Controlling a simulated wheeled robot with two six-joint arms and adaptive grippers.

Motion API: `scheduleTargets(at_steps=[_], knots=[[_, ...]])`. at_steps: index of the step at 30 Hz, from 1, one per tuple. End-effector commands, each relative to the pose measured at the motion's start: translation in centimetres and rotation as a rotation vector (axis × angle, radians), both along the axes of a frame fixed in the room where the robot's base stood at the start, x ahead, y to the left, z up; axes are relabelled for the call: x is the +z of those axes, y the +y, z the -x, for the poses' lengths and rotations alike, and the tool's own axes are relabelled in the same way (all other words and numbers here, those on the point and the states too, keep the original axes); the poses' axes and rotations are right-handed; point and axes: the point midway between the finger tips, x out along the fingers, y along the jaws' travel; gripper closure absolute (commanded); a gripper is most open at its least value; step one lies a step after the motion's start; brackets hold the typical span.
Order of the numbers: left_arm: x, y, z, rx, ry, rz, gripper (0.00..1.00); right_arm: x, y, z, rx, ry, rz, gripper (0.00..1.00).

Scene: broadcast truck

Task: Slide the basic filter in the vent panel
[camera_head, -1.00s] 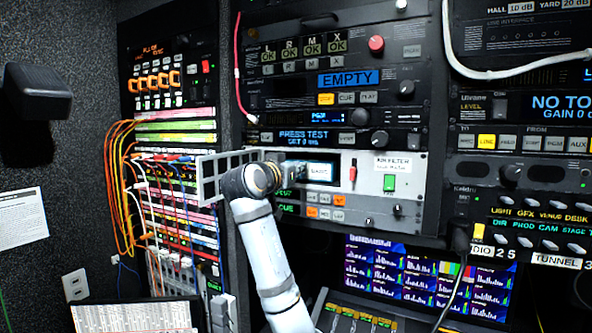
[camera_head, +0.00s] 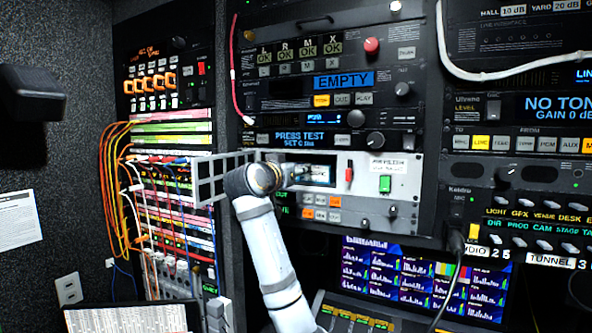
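The white vent panel (camera_head: 408,199) marked AIR FILTER sits mid-rack, with a red handle (camera_head: 348,175) and a green square (camera_head: 385,184). Its grey grille door (camera_head: 212,180) stands swung out to the left. The basic filter (camera_head: 322,174) appears as a pale label face within the panel's opening; its depth is unclear. My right gripper (camera_head: 306,175), on the arm rising from the bottom middle, reaches rightward in front of the opening. My own wrist partly hides its fingers, so I cannot tell whether they are shut or touch the filter. My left gripper is out of view.
Coloured patch cables (camera_head: 125,190) hang left of the open door. Buttons and knobs surround the panel, and a monitor (camera_head: 400,275) stands below it. A white cable (camera_head: 480,72) droops at upper right.

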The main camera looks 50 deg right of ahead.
Motion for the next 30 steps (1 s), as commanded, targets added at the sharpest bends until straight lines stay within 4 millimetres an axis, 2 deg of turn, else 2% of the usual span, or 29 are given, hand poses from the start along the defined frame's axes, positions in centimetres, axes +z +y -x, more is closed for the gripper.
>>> scheduleTargets(at_steps=[7, 10, 21, 25, 30], knots=[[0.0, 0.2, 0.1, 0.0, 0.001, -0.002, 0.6, 0.0, 0.1, 0.0, 0.001, 0.0, -0.001, 0.66], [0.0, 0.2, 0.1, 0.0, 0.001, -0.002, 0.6, 0.0, 0.9, 0.2, 0.004, -0.002, -0.001, 0.66], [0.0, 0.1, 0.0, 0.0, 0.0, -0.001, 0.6, -0.1, 9.1, 2.6, 0.007, -0.002, -0.004, 0.66], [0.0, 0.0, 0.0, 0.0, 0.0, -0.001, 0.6, -0.1, 10.8, 3.1, 0.004, -0.001, -0.001, 0.66], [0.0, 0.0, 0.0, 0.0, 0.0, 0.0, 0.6, -0.1, 11.6, 3.5, 0.001, 0.0, -0.001, 0.66]])
